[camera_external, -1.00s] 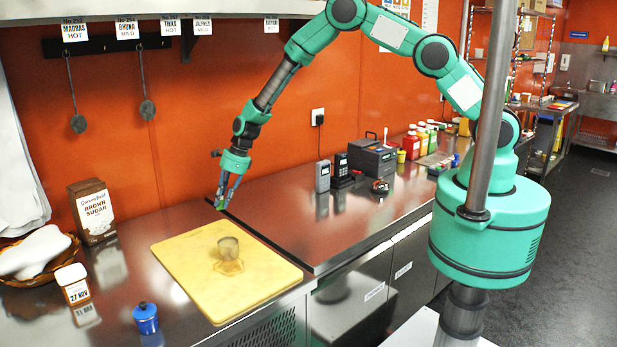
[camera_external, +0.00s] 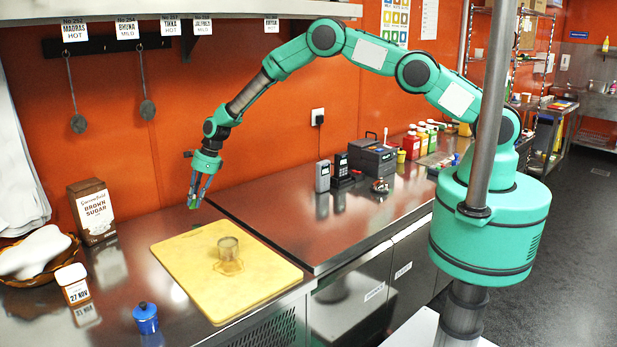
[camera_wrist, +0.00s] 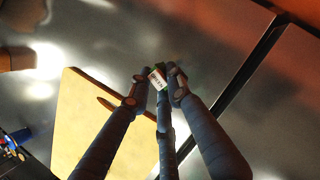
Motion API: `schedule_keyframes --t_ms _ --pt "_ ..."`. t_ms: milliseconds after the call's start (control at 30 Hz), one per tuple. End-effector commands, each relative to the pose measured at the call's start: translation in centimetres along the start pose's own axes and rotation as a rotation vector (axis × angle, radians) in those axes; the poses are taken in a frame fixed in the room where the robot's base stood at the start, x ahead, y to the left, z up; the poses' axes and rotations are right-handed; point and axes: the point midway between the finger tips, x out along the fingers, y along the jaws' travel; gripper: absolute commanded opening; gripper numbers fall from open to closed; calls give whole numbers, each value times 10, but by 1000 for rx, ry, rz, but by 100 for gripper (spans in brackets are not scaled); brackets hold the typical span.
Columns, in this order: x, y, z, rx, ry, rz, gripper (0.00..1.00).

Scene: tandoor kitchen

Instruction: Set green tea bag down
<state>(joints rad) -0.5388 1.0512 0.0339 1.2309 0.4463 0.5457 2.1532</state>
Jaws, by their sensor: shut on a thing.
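My gripper (camera_external: 194,205) is shut on the green tea bag (camera_external: 193,203), which shows as a small green spot at the fingertips in the external view. In the wrist view the tea bag (camera_wrist: 157,78) is a small white and green packet between the fingertips of my gripper (camera_wrist: 158,82). My gripper is at the back edge of the yellow board, near the wall. I cannot tell whether the bag touches the counter.
A glass (camera_external: 228,249) stands on the yellow board (camera_external: 180,262). Bare counter (camera_external: 150,222) lies between box and board.

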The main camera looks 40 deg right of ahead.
Motion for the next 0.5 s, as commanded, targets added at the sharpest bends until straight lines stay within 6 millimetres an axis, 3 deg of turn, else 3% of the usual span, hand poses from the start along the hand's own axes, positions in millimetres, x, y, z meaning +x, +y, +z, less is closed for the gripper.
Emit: schedule_keyframes --t_ms 500 --pt "5 -2 0 1 1 1 8"
